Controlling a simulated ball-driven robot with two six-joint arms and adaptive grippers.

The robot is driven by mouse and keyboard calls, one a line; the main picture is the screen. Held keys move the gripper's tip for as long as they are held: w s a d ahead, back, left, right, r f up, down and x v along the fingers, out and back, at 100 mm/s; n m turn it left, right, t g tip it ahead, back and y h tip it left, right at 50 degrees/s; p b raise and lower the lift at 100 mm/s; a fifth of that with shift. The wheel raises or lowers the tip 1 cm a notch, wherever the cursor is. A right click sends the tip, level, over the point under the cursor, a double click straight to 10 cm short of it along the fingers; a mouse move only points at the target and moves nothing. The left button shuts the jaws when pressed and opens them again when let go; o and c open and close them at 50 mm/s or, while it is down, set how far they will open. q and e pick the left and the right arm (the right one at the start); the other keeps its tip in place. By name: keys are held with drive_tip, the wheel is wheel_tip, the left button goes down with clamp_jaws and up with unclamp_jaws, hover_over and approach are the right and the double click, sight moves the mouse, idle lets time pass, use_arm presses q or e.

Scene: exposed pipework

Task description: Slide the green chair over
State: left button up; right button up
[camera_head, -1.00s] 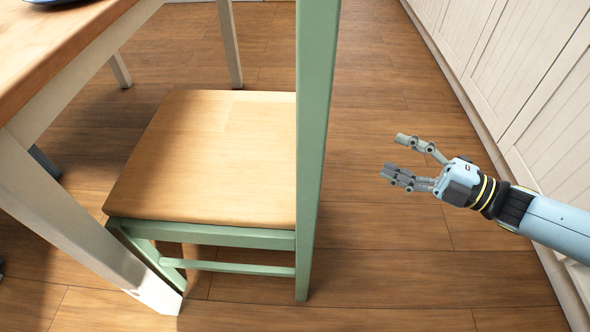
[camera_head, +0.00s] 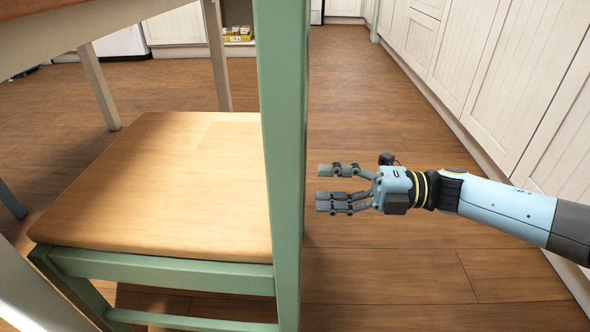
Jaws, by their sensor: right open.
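The green chair (camera_head: 284,150) stands upright at the centre left, with a pale wooden seat (camera_head: 165,180) and green frame. Its tall back post is nearest my right gripper, and its seat is partly beneath the table. My right gripper (camera_head: 320,186) comes in from the right. Its fingers are apart and empty and point left at the chair's back post. A small gap shows between the fingertips and the post. My left gripper is not in view.
A wooden table (camera_head: 55,18) with white legs stands at the left, close to the chair. White cabinets (camera_head: 480,75) line the right side. Wooden floor (camera_head: 365,90) lies clear between the chair and the cabinets. A yellow box (camera_head: 238,36) sits at the back.

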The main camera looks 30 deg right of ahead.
drive_tip(key=x, duration=0.6)
drive_tip(key=shift+w+a+f+b, duration=0.1)
drive_tip(key=shift+w+a+b, duration=0.1)
drive_tip(key=shift+a+b, duration=0.15)
drive_tip(key=shift+w+a, duration=0.25)
drive_tip(key=shift+a, duration=0.1)
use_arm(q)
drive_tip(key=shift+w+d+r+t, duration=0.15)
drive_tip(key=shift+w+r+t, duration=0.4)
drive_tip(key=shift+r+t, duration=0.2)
use_arm(e)
drive_tip(key=shift+c, duration=0.3)
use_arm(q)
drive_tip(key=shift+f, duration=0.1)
use_arm(e)
clamp_jaws()
